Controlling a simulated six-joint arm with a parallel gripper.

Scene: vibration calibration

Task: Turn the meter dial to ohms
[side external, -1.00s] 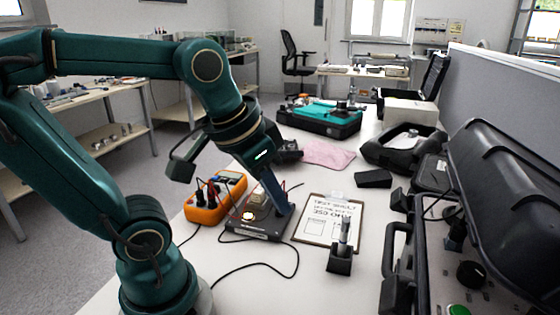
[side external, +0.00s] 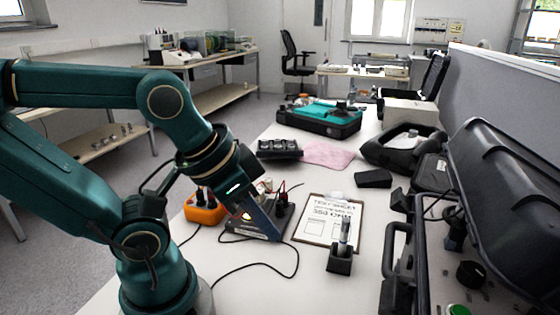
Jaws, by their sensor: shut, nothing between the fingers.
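The orange meter (side external: 205,212) lies at the left of the white bench, with dark plugs and leads at its front. My arm and gripper cover its right and rear part, so its dial and screen are hidden. My gripper (side external: 272,236) is shut and empty. Its blue-grey fingers slant down to the right of the meter, over the dark box (side external: 284,222). I cannot tell whether the fingertips touch the box.
A clipboard (side external: 328,248) with a printed sheet lies right of the box, and a small holder (side external: 340,261) stands at its front. A black cable (side external: 285,276) loops across the front.

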